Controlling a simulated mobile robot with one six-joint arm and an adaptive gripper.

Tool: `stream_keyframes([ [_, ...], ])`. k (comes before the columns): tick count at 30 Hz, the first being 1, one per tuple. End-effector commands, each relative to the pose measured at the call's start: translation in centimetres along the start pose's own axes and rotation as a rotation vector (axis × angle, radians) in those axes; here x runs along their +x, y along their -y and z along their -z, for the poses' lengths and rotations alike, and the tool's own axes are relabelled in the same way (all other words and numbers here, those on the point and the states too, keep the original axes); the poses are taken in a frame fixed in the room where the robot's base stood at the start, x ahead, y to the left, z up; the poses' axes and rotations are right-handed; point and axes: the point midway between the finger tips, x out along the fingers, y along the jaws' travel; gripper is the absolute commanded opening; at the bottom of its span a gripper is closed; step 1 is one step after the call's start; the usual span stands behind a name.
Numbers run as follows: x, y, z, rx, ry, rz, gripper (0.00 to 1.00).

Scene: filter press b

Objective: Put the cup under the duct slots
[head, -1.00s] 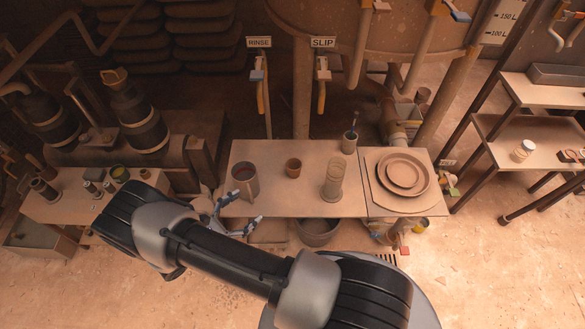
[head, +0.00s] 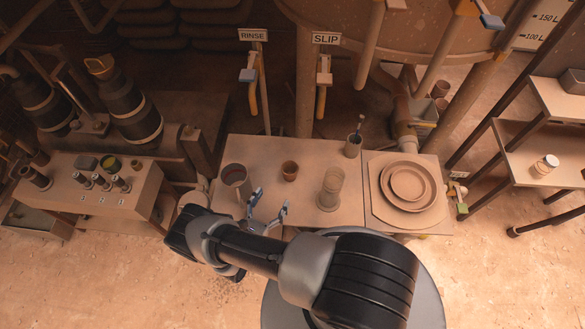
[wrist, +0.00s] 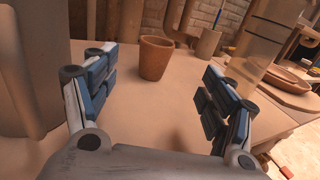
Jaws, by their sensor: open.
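A small brown clay cup (head: 290,171) stands upright on the wooden table between a mug and a clear cylinder. In the wrist view the cup (wrist: 156,57) stands ahead of my gripper, between the lines of its two fingers and beyond the tips. My gripper (head: 269,207) is open and empty, over the front part of the table and apart from the cup. In the wrist view its fingers (wrist: 158,90) are spread wide. I cannot make out the duct slots for certain in either view.
A large mug (head: 236,177) stands left of the cup, a clear cylinder (head: 330,188) right. A jar with a brush (head: 352,147) is behind, and stacked plates (head: 406,182) lie at the right. Taps marked RINSE (head: 253,35) and SLIP (head: 326,38) hang behind the table.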

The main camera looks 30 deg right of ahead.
Motion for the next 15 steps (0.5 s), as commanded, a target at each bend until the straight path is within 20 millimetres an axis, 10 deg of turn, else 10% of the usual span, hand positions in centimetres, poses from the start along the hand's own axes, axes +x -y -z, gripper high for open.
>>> stream_keyframes([
  [15, 9.5, 0.1, 0.1, -0.001, 0.000, 0.004, 0.77],
])
